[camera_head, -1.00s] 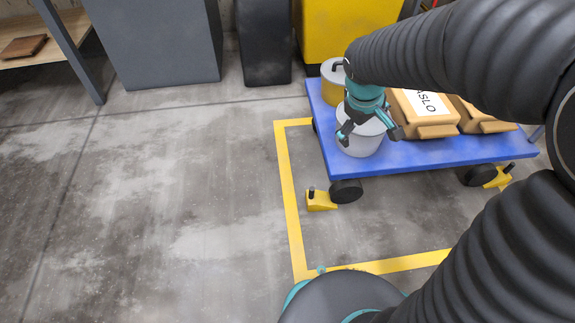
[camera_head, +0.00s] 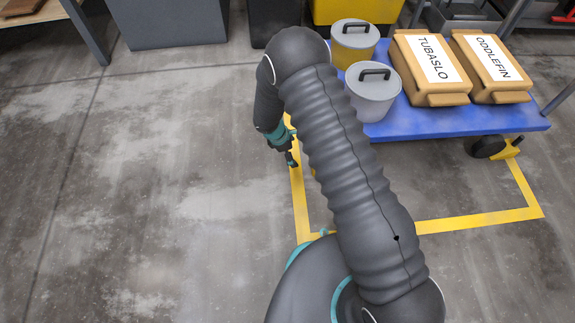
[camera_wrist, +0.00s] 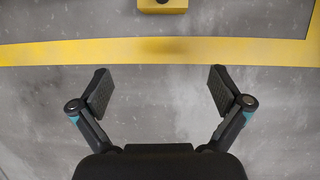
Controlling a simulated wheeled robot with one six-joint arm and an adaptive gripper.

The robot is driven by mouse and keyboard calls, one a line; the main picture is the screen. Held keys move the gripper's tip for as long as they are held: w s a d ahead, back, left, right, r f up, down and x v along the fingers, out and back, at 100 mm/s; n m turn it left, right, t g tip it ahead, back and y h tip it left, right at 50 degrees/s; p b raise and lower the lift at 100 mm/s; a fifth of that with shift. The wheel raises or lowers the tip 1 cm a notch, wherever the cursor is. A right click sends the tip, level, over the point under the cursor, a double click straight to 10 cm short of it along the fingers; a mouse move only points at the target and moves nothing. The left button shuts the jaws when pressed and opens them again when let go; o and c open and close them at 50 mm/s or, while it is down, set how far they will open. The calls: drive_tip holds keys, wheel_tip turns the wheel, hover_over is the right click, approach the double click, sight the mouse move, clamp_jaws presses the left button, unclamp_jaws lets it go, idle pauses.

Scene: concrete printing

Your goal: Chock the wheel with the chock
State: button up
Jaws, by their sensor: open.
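My gripper (camera_wrist: 160,90) is open and empty, its two fingers spread over bare concrete in the wrist view. In the head view my gripper (camera_head: 291,158) hangs low at the left end of the blue cart (camera_head: 450,124). A yellow chock (camera_wrist: 163,5) with a dark knob shows at the top edge of the wrist view, beyond the yellow floor line and clear of the fingers. The cart's near-left wheel is hidden behind my arm in the head view. The near-right wheel (camera_head: 488,147) is black, with a yellow chock (camera_head: 513,148) close at its right side.
The cart carries a grey lidded bucket (camera_head: 372,100), a yellow lidded bucket (camera_head: 354,44) and two tan bags, TUBASLO (camera_head: 408,66) and ODDLEFIN (camera_head: 512,82). A yellow floor line (camera_head: 475,220) outlines its bay. Open concrete lies left. A grey cabinet (camera_head: 168,20) stands behind.

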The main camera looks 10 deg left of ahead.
drive_tip(key=shift+n, duration=0.9)
drive_tip(key=f, duration=0.2)
drive_tip(key=s+a+f, duration=0.1)
drive_tip(key=f, duration=0.1)
drive_tip(key=s+f, duration=0.1)
drive_tip(key=f, duration=0.1)
drive_tip(key=shift+s+a+f, duration=0.15)
drive_tip(key=shift+s+f, duration=0.05)
drive_tip(key=shift+f, duration=0.1)
drive_tip(key=w+d, duration=0.1)
drive_tip(key=d, duration=0.2)
drive_tip(key=w+d, duration=0.2)
drive_tip(key=d, duration=0.2)
drive_tip(key=w+d, duration=0.2)
drive_tip(key=d, duration=0.2)
drive_tip(key=shift+w, duration=0.2)
drive_tip(key=shift+d+f, duration=0.15)
drive_tip(key=shift+f, duration=0.35)
drive_tip(key=shift+c, duration=0.3)
drive_tip(key=c, duration=1.2)
drive_tip(key=o, duration=1.3)
drive_tip(key=shift+c, duration=0.2)
